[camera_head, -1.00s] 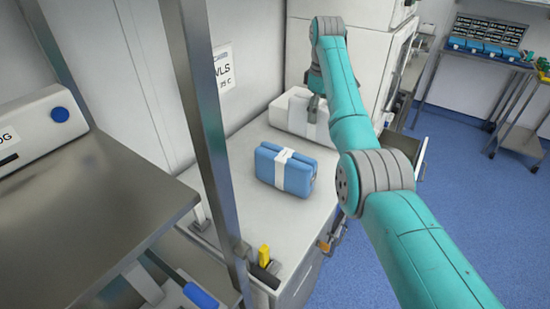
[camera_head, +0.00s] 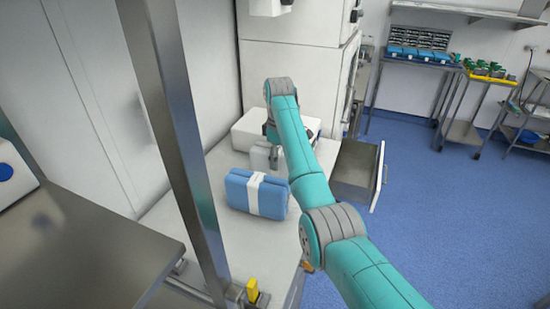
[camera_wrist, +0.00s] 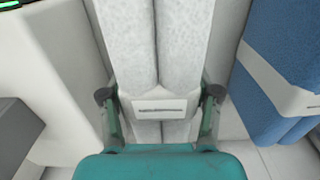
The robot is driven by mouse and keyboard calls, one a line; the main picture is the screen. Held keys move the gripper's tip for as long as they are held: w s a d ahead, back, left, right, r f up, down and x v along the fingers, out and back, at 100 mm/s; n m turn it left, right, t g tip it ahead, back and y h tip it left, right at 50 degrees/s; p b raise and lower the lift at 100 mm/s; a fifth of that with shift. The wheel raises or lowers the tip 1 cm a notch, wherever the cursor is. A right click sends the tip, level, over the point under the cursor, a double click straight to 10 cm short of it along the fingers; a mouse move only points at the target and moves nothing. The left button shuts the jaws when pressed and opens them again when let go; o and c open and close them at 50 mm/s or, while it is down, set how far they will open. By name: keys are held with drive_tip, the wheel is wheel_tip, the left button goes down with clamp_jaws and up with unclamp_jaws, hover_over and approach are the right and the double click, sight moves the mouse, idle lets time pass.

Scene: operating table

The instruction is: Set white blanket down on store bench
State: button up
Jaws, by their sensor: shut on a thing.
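The white blanket (camera_wrist: 182,45) is a folded, rolled pair of pale lengths with a white band and label. My gripper (camera_wrist: 160,100) has a finger on each side of the band and is shut on it. In the head view the white blanket (camera_head: 262,158) shows at the end of my arm, low over the store bench (camera_head: 230,238), partly hidden by the arm. I cannot tell whether it touches the bench top. A blue blanket (camera_head: 240,192) with a white band lies on the bench just in front of it.
A white box (camera_head: 249,128) stands behind the white blanket. The blue blanket (camera_wrist: 290,60) is close on the right in the wrist view. A steel post (camera_head: 180,130) and shelf (camera_head: 80,240) stand at left. An open drawer (camera_head: 357,170) is right of the bench.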

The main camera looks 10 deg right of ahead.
drive_tip(key=shift+f, duration=0.15)
drive_tip(key=o, duration=1.6)
drive_tip(key=shift+c, duration=0.2)
